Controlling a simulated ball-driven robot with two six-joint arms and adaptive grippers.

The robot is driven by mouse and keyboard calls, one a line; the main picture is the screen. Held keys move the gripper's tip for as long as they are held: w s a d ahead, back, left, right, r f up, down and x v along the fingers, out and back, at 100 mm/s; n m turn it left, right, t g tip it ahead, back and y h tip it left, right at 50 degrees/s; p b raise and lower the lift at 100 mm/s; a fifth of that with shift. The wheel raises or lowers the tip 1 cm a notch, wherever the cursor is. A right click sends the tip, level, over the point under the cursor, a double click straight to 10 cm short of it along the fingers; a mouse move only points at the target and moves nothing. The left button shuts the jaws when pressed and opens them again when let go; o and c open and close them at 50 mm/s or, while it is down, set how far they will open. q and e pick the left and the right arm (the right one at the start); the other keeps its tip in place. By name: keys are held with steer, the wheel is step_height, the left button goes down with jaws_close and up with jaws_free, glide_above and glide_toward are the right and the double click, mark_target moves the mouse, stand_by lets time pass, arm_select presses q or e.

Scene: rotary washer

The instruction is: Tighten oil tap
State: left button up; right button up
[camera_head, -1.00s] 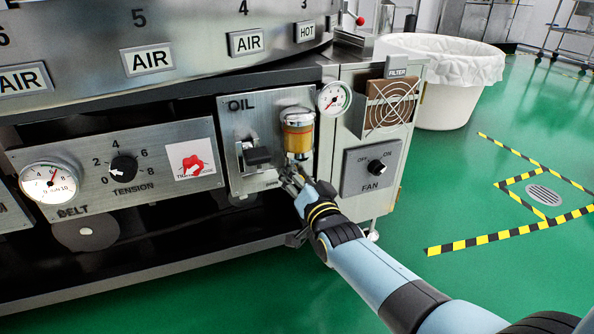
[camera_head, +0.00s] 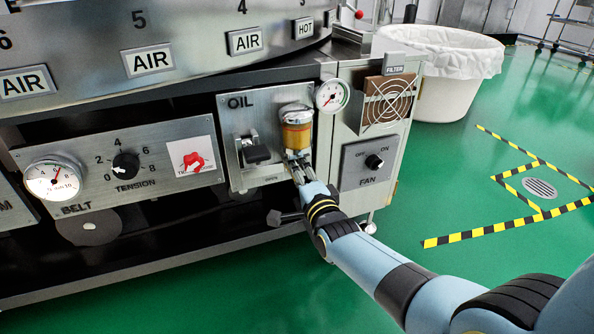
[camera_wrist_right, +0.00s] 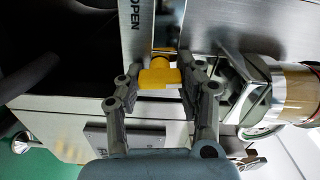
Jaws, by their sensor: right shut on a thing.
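The yellow oil tap (camera_wrist_right: 158,76) sits between the two fingers of my right gripper (camera_wrist_right: 160,82) in the right wrist view, and the fingers are shut on it. In the head view my right gripper (camera_head: 298,168) reaches up to just below the amber oil cup (camera_head: 297,136) on the OIL panel (camera_head: 238,118) and mostly hides the tap. The oil cup also shows at the right of the wrist view (camera_wrist_right: 297,92). An OPEN label (camera_wrist_right: 136,14) is beside the tap. My left gripper is not in view.
A black lever (camera_head: 257,153) sticks out left of the oil cup. A gauge (camera_head: 332,96) and the FAN switch panel (camera_head: 371,165) stand close on the right. A white bin (camera_head: 445,95) is behind. The green floor at the right is open.

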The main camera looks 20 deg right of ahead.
steer(key=shift+m, duration=0.6)
steer(key=o, duration=1.2)
steer(key=shift+f, duration=0.1)
steer(key=shift+s, duration=0.1)
steer(key=shift+s, duration=0.3)
steer(key=s, duration=1.1)
steer(key=shift+d, duration=0.25)
steer(key=shift+s, duration=0.15)
